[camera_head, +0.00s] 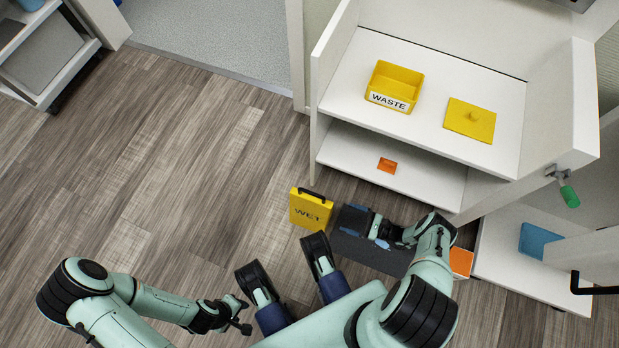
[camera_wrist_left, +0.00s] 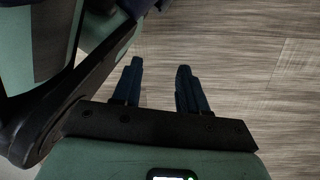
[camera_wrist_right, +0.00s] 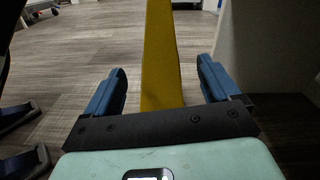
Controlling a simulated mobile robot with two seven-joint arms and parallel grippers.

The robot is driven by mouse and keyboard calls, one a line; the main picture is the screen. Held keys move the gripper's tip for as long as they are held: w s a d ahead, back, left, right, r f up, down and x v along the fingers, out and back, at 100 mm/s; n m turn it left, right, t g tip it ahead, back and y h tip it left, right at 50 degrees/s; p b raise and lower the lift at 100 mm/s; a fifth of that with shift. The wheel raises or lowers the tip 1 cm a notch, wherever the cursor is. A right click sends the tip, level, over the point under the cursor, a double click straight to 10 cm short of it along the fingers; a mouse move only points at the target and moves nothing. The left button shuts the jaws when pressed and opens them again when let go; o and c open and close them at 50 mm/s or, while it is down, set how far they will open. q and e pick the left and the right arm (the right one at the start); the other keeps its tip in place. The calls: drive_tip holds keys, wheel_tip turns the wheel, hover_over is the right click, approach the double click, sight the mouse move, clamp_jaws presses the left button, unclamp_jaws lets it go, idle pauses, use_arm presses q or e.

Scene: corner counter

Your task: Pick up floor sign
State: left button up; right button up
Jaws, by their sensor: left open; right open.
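The yellow floor sign (camera_head: 310,209), marked WET and with a dark handle on top, stands on the wood floor in front of the white shelf unit. My right gripper (camera_head: 350,226) is open just right of the sign, pointing at its side edge. In the right wrist view the sign (camera_wrist_right: 162,55) shows edge-on as a tall yellow strip, lined up between the two open fingers, with a visible gap on each side. Its handle is out of that view. My left gripper (camera_head: 242,314) is open and empty, low over the floor; its fingers (camera_wrist_left: 160,80) show only floor between them.
A white shelf unit (camera_head: 345,160) holds a yellow WASTE bin (camera_head: 395,86), a yellow lid (camera_head: 470,120) and a small orange item (camera_head: 387,165). A dark grey box (camera_head: 370,254) lies under my right forearm, beside an orange block (camera_head: 461,262). Open floor lies left.

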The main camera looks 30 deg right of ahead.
sight(318, 207)
drive_tip(key=x, duration=1.3)
drive_tip(key=shift+a+r+b, duration=0.1)
drive_tip(key=shift+a+b, duration=0.05)
drive_tip(key=shift+b, duration=0.2)
use_arm(q)
drive_tip(key=shift+s+f, duration=0.35)
drive_tip(key=shift+s, duration=0.4)
use_arm(e)
clamp_jaws()
